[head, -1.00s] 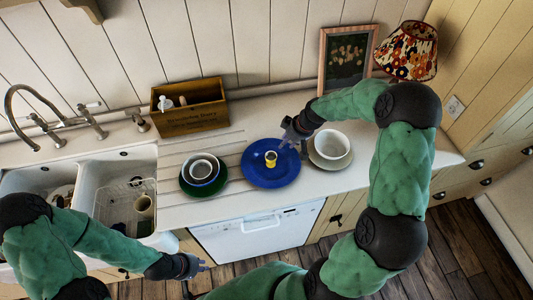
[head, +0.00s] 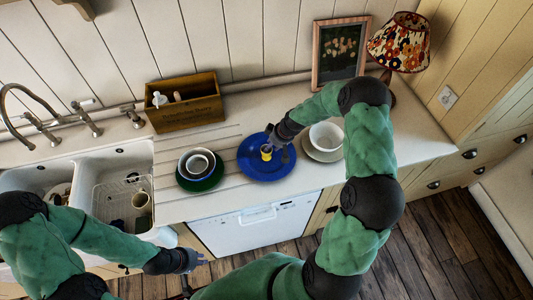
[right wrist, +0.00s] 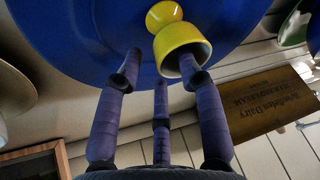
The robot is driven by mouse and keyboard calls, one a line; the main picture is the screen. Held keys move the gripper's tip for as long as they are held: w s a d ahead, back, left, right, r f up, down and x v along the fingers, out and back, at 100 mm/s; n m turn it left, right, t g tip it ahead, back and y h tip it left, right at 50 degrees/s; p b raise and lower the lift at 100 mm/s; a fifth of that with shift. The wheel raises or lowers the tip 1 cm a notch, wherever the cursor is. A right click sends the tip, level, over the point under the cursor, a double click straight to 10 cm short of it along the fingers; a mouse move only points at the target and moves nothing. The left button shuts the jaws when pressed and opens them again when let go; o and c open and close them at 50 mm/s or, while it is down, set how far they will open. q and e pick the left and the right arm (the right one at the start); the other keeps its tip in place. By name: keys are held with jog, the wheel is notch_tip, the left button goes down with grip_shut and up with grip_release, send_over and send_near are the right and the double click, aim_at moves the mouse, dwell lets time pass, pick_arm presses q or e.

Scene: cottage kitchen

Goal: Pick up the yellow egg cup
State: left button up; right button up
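The yellow egg cup (head: 266,152) stands on the blue plate (head: 254,172) on the counter. In the right wrist view the egg cup (right wrist: 178,42) shows its open rim towards my fingers, with the blue plate (right wrist: 75,30) behind it. My right gripper (head: 276,145) is just beside the egg cup at the plate's right side. In the right wrist view its fingers (right wrist: 160,75) are spread, with the tips close to the cup; whether any tip touches it I cannot tell. My left gripper (head: 192,262) hangs in front of the counter, away from the cup; its finger opening is too small to judge.
Green plate (head: 203,185) with stacked bowls stands left of the blue plate. A white bowl (head: 326,136) on a saucer stands right, close to my right arm. Behind are a wooden box (head: 188,112), a picture frame (head: 338,55) and a lamp (head: 398,42). The sink (head: 118,165) is left.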

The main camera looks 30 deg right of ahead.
grip_shut()
jog(key=shift+r, duration=0.15)
dwell(0.4)
